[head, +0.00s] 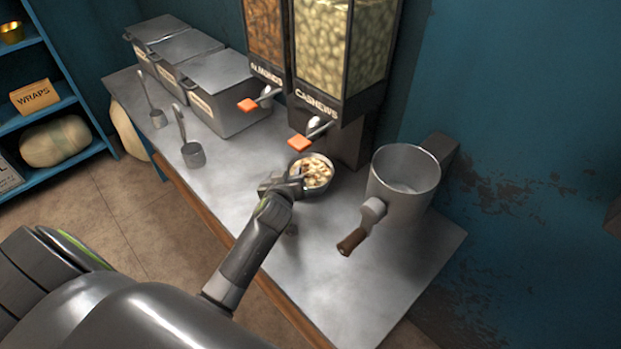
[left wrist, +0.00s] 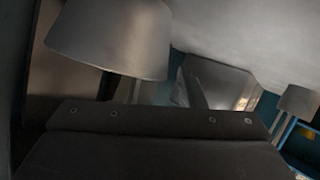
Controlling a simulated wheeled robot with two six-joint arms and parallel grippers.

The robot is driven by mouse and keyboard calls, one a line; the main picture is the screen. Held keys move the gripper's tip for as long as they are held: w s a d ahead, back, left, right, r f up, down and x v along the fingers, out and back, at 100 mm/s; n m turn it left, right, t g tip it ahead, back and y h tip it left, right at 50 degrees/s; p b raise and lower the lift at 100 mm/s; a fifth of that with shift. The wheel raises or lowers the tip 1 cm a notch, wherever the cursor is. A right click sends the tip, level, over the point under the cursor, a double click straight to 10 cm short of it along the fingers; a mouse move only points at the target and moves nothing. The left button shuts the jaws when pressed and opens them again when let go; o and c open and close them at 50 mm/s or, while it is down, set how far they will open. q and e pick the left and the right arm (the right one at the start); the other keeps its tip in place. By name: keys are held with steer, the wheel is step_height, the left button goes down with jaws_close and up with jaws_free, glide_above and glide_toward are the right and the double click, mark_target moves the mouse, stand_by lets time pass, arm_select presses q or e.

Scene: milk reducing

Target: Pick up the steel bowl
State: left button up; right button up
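The steel bowl (head: 326,186), full of pale cashews, is below the cashew dispenser, over the grey counter. My left gripper (head: 291,184) reaches in from the front left, with its fingertips at the near left side of the bowl's rim. In the left wrist view the grey bowl wall (left wrist: 112,38) is large at the upper left, close in front of the dark gripper body. The fingertips are partly hidden there, so I cannot tell whether they are closed on the rim. I cannot tell whether the bowl touches the counter. My right gripper is out of view.
The cashew dispenser (head: 343,45) and almond dispenser (head: 266,35) stand behind the bowl. A large metal grinder pot (head: 402,195) with a wooden handle is to its right. Lidded bins (head: 222,92) and two scoops are to the left. The near right counter (head: 350,285) is clear.

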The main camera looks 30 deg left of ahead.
arm_select(q)
steer(key=shift+x, duration=1.4)
jaws_close()
